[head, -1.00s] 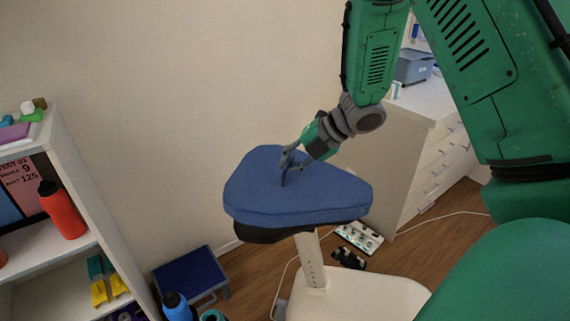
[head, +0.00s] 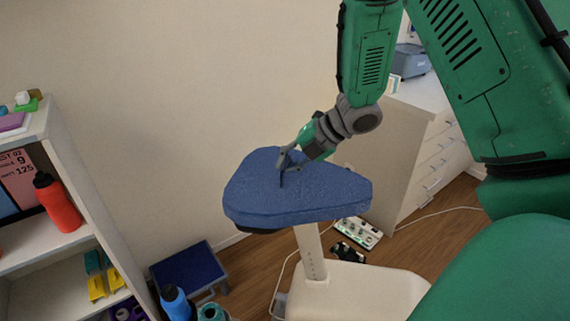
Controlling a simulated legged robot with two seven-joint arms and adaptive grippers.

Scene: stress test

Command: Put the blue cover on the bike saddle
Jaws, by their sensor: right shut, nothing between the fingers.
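The blue cover (head: 310,197) lies over the top of the bike saddle, its flat side up and its skirt hanging around the edge. The black saddle (head: 256,230) shows only as a dark strip under the cover's lower left; the rest of it is hidden. The saddle sits on a white post (head: 310,250) with a pale base (head: 345,291). My right gripper (head: 282,174) comes down from the upper right with its fingertips at the cover's top surface. Its fingers are shut and hold nothing. My left gripper is not in view.
A white shelf (head: 92,205) with a red bottle (head: 58,203) stands at the left. A blue step stool (head: 186,270) and a blue bottle (head: 175,303) are on the floor. A white drawer cabinet (head: 430,150) is at the right. A power strip (head: 358,232) lies behind the post.

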